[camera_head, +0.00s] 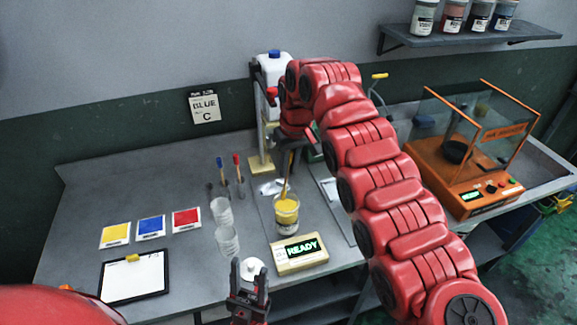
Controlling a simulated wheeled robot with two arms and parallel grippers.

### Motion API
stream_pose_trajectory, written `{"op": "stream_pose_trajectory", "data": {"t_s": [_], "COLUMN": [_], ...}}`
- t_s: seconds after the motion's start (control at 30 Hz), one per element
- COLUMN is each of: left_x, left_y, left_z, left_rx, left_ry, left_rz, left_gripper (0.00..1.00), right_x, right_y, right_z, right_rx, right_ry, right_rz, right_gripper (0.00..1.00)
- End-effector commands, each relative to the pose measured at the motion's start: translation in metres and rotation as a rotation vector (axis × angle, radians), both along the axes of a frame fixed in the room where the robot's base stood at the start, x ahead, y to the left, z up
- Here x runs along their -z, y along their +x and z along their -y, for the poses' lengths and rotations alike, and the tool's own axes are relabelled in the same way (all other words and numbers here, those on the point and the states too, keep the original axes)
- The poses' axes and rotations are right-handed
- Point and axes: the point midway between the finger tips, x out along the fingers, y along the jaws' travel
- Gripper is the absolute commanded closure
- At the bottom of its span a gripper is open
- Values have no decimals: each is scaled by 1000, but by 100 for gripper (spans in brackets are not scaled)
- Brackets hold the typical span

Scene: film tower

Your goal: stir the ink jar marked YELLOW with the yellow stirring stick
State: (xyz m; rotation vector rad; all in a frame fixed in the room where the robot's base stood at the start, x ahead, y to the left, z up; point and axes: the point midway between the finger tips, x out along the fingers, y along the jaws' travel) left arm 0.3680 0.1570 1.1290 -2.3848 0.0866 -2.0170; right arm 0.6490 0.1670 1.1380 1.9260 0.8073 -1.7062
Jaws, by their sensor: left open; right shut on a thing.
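A glass jar of yellow ink (287,222) stands on the bench behind a box with a lit READY display. Its label is too small to read. My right gripper (291,146) is above the jar, shut on the yellow stirring stick (286,185), which points down with its lower end inside the jar mouth. Whether the tip touches the bottom is hidden. My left gripper (249,280) is open and empty at the bench's front edge, in front of a small white round thing (252,266).
Blue (219,164) and red (237,160) sticks stand upright left of the jar, near clear cups (228,242). The READY box (300,255) is close to the jar's front. Colour cards and a clipboard (134,276) lie left. An orange machine (466,175) stands right.

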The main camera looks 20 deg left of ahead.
Motion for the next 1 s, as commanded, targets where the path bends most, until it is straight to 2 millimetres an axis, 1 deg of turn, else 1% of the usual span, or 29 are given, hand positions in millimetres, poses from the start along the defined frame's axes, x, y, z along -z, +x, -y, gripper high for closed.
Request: {"op": "stream_pose_trajectory", "data": {"t_s": [0.37, 0.47, 0.8, 0.9, 1.0], "left_x": [-1, -7, -38, -43, -42], "left_y": [0, 0, 0, 0, 0], "left_z": [0, 0, 0, 0, 0], "left_rx": [0, 0, 0, 0, 0], "left_ry": [0, 0, 0, 0, 0], "left_rz": [0, 0, 0, 0, 0], "left_gripper": [50, 50, 50, 50, 50], "right_x": [-2, -8, -47, -52, -51], "right_y": [0, 0, 0, 0, 0], "right_z": [0, 0, 0, 0, 0], "right_rx": [0, 0, -1, -1, -1], "right_ry": [0, 1, 1, 1, 1], "right_rz": [0, 1, 2, 2, 1], "right_gripper": [100, 100, 100, 100, 100]}}
